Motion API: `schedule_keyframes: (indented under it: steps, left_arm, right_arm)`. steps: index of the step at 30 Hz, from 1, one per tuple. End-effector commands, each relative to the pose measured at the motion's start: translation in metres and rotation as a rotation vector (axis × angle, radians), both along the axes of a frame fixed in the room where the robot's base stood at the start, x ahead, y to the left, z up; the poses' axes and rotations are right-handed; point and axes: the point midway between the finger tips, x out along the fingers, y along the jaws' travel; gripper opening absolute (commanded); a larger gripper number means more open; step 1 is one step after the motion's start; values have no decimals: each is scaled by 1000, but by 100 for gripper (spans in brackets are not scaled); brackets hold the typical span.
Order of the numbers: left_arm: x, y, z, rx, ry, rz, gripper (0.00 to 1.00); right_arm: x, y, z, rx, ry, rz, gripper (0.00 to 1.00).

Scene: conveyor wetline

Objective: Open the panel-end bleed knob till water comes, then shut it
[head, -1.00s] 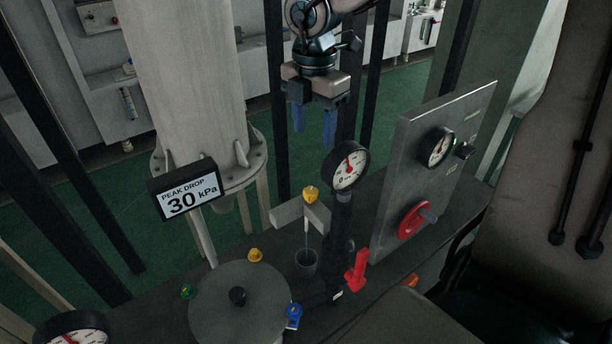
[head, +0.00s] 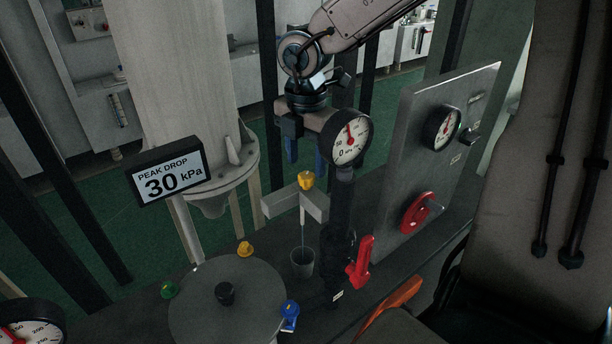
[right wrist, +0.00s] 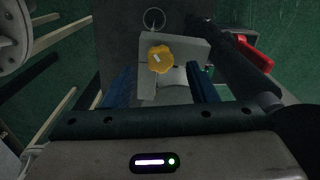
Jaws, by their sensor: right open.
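The yellow knob (head: 306,180) sits on a light grey block (head: 284,202) at the panel's end. A thin pale line runs from below it down to a small dark cup (head: 303,268); I cannot tell whether it is water or a tube. My right gripper (head: 305,158) is open and empty, its blue fingers pointing down just above and behind the knob. In the right wrist view the knob (right wrist: 160,59) shows between and beyond the tips of the open fingers (right wrist: 158,80). The knob's white mark is visible on top. My left gripper is not in view.
A round gauge (head: 350,138) on a dark pipe stands close to the right of my gripper. A red lever (head: 361,262) is lower right. A display (head: 168,168) reads PEAK DROP 30 kPa.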

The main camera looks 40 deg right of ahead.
Motion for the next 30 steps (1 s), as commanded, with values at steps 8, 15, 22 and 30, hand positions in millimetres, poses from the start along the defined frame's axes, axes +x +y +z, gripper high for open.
schedule_keyframes:
  steps: [8,15,22,30]
  left_arm:
    - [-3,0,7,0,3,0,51]
    - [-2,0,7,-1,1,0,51]
    - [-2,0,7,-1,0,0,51]
    - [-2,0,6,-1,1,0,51]
  right_arm:
    - [0,0,-27,1,0,0,52]
    - [0,0,-30,1,-2,-1,52]
    - [0,0,-30,1,-2,-1,24]
    - [0,0,-30,1,-2,2,7]
